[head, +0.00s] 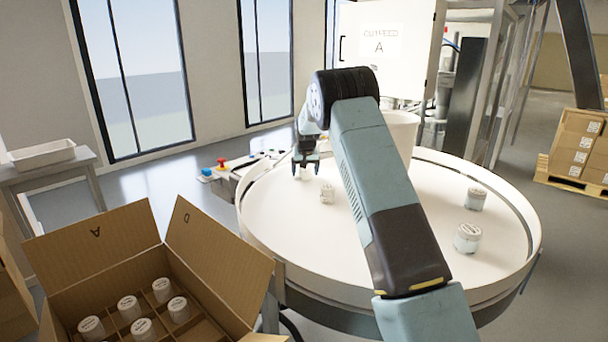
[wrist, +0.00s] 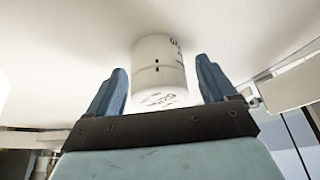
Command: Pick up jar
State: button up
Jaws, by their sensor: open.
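A small white jar (head: 327,194) stands on the round white table (head: 420,240), near its left side. Two more white jars stand on the right of the table, one farther back (head: 475,198) and one nearer (head: 467,238). In the wrist view, a white jar (wrist: 158,70) with dark print shows between and beyond the two blue fingers of my gripper (wrist: 163,85). A gap shows on both sides, and I see no contact.
An open cardboard box (head: 110,255) with dividers holds several white jars at the lower left. A raised rim (head: 535,215) runs around the table. A white bucket (head: 403,130) stands at the table's back, partly behind my arm.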

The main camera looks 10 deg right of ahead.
jog(key=shift+c, duration=0.2)
jog(key=c, duration=1.1)
jog(key=shift+r, duration=0.1)
jog(key=shift+r, duration=0.6)
jog(key=s+r, duration=0.7)
jog(key=s, duration=0.2)
jog(key=s+d+r, duration=0.1)
jog(key=s+r, duration=0.3)
jog(key=s, duration=0.1)
jog(key=shift+r, duration=0.35)
jog(key=shift+a, duration=0.1)
